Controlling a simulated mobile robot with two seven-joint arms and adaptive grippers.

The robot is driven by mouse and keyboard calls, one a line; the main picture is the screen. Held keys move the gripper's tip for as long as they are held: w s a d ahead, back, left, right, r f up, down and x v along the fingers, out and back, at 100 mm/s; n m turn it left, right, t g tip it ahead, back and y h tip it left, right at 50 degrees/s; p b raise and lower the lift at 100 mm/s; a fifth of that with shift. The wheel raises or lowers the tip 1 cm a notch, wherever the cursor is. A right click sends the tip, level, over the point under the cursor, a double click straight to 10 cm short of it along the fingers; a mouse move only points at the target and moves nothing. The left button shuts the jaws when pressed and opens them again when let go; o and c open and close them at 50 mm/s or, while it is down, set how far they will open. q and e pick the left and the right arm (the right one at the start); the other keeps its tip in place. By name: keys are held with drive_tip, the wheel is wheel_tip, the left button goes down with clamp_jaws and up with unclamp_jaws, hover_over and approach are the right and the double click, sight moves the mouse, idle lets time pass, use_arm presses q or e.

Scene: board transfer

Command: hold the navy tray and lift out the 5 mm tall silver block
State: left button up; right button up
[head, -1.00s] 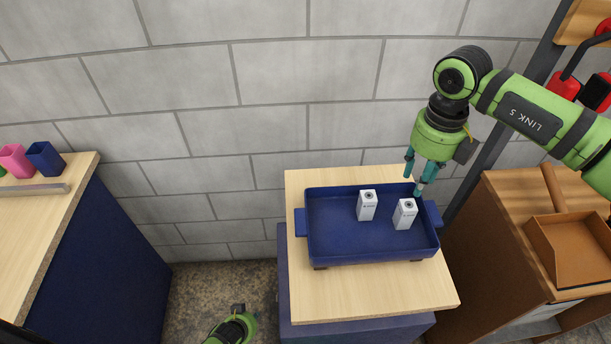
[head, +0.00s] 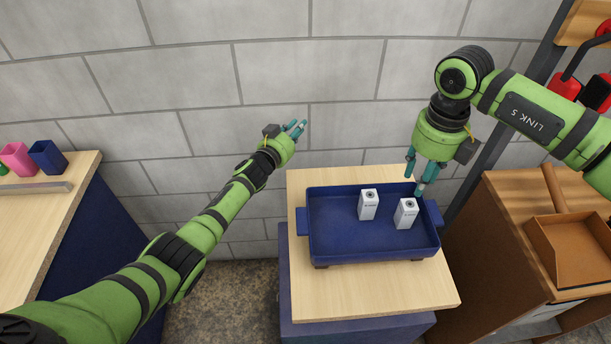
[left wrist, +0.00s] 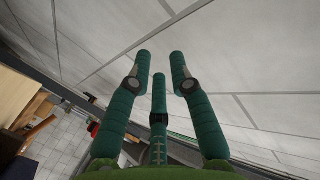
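The navy tray (head: 335,254) sits on a wooden-topped stand, with a handle at each end. Two silver-white blocks stand upright in it: one near the middle (head: 368,205), one further right and nearer (head: 406,214). Both have a dark round mark on top and small side print I cannot read, so I cannot tell which is the 5 mm one. My right gripper (head: 416,182) points down at the tray's far right corner, fingers apart; contact with the rim is unclear. My left gripper (head: 298,128) is open and empty, raised behind and left of the tray; its spread fingers show in the left wrist view (left wrist: 162,75).
The stand's wooden top (head: 375,292) is bare in front of the tray. A left counter (head: 35,230) holds pink and navy cups and a metal bar. A block wall (head: 270,70) rises close behind.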

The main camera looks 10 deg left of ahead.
use_arm(q)
drive_tip(key=s+d+r+m+g+h, duration=0.4)
drive_tip(key=d+r+m+h, duration=0.25)
drive_tip(key=d+m, duration=0.25)
drive_tip(key=s+d+r+m+g+h, duration=0.45)
drive_tip(key=d+r+m, duration=0.3)
drive_tip(key=d, duration=0.25)
drive_tip(key=m+g+y, duration=0.9)
drive_tip(key=m+y, duration=0.1)
drive_tip(key=y, duration=0.1)
hover_over(330, 218)
drive_tip(key=w, duration=0.2)
wheel_tip(330, 218, down, 9)
drive_tip(key=a+y, duration=0.1)
drive_tip(key=a, duration=0.1)
drive_tip(key=a+y, duration=0.1)
drive_tip(key=a, duration=0.1)
drive_tip(key=a+t+y, duration=0.1)
drive_tip(key=y, duration=0.1)
drive_tip(key=shift+w+a+f, duration=0.15)
drive_tip(key=shift+a+f, duration=0.1)
drive_tip(key=shift+a, duration=0.15)
drive_tip(key=f, duration=0.7)
drive_tip(key=shift+a, duration=0.25)
